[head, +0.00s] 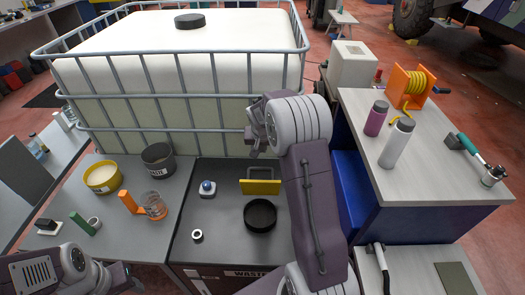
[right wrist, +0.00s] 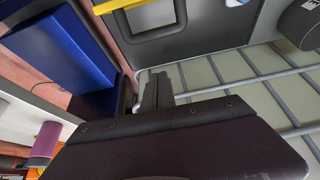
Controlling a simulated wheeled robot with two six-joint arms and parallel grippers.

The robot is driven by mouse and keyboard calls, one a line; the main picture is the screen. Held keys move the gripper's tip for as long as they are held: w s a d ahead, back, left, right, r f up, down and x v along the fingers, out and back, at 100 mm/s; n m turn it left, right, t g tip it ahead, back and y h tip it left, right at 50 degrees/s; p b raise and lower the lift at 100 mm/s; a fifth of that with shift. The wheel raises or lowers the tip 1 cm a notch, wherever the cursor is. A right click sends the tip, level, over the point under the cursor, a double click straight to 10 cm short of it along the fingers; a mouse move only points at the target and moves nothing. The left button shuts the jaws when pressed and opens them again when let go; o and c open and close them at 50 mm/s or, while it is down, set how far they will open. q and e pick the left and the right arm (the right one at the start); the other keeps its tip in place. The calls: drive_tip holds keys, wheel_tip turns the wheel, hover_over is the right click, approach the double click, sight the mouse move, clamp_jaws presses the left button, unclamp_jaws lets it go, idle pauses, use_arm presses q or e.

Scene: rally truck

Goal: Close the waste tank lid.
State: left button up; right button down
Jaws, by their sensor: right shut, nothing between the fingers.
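The waste tank (head: 222,228) is a dark grey-topped unit with a "WASTE" label on its front, at bottom centre in the head view. A black round opening or ring (head: 260,214) is on its top. Behind that is a yellow handle bar (head: 262,187); my arm partly covers this area, so I cannot tell the lid's exact pose. A yellow bar also shows in the right wrist view (right wrist: 115,6). My right gripper (head: 256,148) is shut and empty, beyond the handle and near the cage; it also shows in the right wrist view (right wrist: 156,90). My left gripper (head: 122,278) is low at left, its jaws unclear.
A large white caged tank (head: 180,75) stands behind. A blue-topped button (head: 208,187) and a small ring (head: 197,236) are on the waste unit. A bench at left holds tins and a jar (head: 154,207). A counter (head: 375,115) at right carries bottles and a hose reel.

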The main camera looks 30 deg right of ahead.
sight(261, 181)
wheel_tip(261, 181, down, 6)
drive_tip(key=s+b, duration=0.1)
drive_tip(key=shift+a+f, duration=0.15)
drive_tip(key=shift+a, duration=0.2)
